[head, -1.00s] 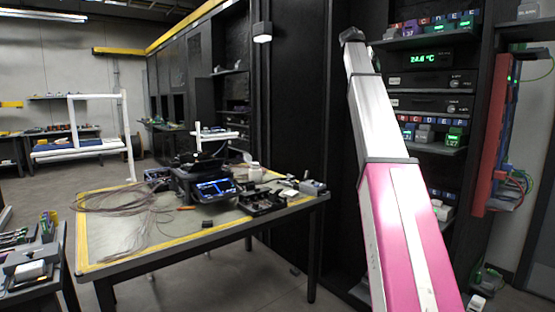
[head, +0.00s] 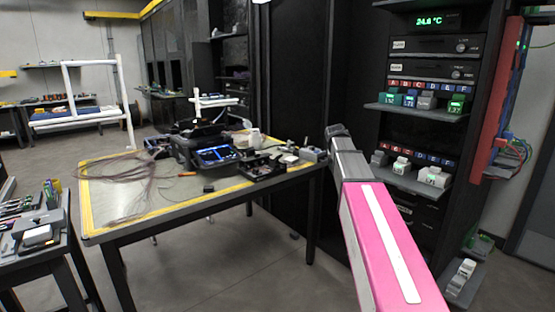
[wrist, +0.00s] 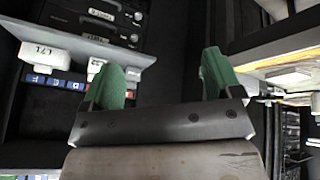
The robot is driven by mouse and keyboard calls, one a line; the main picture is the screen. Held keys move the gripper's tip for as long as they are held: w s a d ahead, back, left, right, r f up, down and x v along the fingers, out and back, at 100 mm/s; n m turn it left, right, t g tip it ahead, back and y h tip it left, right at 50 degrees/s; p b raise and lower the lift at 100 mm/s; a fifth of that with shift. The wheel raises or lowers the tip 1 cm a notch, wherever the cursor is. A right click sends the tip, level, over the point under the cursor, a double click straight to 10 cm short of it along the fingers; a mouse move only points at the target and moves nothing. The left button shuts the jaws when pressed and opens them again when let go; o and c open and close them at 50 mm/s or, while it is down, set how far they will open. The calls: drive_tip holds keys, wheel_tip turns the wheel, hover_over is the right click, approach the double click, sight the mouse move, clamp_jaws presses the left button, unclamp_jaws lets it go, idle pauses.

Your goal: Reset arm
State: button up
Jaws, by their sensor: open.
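My gripper (wrist: 163,82) shows in the wrist view with two green fingertips spread wide apart and nothing between them. The wrist view is tilted, with a rack shelf (wrist: 85,42) bearing white labelled blocks to the left of the fingers. In the head view my pink and silver arm rises from the bottom right, its far end just right of the table's right edge and in front of the dark rack. The fingers themselves cannot be made out in the head view.
A yellow-edged table (head: 110,225) holds a splicer with a lit blue screen (head: 215,155) and loose fibre coils (head: 120,185). An equipment rack with labelled shelves (head: 420,108) stands at the right. A side bench (head: 40,255) is at the lower left. Open floor lies in front of the table.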

drive_tip(key=s+a+f+n+g+y, duration=0.1)
drive_tip(key=s+a+f, duration=0.2)
drive_tip(key=s+f, duration=0.7)
drive_tip(key=s+a+f+g+y, duration=0.1)
drive_tip(key=s+a+f+g, duration=0.1)
drive_tip(key=s+f, duration=0.8)
drive_tip(key=s+a+f+n+g+y, duration=0.1)
drive_tip(key=s+a+f, duration=0.3)
drive_tip(key=s+f, duration=0.6)
drive_tip(key=shift+s+f+n, duration=0.3)
drive_tip(key=shift+s+f, duration=0.05)
drive_tip(key=shift+s, duration=0.4)
